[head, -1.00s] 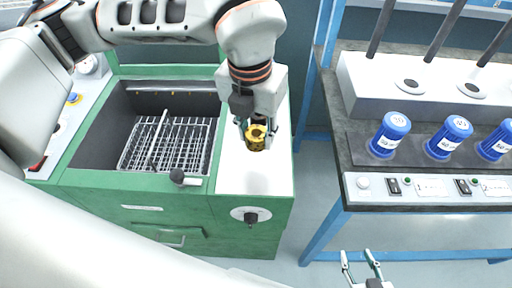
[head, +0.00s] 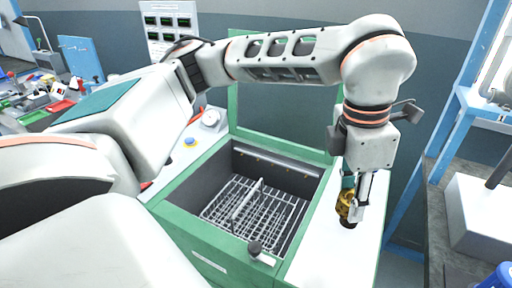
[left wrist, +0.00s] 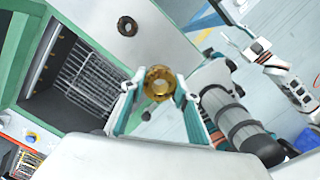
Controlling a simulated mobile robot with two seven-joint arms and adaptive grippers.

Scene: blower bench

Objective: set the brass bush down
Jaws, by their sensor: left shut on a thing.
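The brass bush (head: 345,206) is a short yellow-gold ring held at the tips of my left gripper (head: 354,198). In the left wrist view the bush (left wrist: 158,84) sits between the two teal-edged fingers, its open bore facing the camera. The gripper is shut on it, pointing down over the white top (head: 330,250) of the green machine. I cannot tell whether the bush touches that top. My right gripper (left wrist: 236,36) shows small in the left wrist view, fingers apart and empty, away from the bush. It is outside the head view.
A green-rimmed open basin (head: 232,165) with a wire basket (head: 255,208) lies left of the white top. A dark ring (left wrist: 127,26) lies on the white top in the left wrist view. A blue-framed bench (head: 455,105) stands to the right, across a gap.

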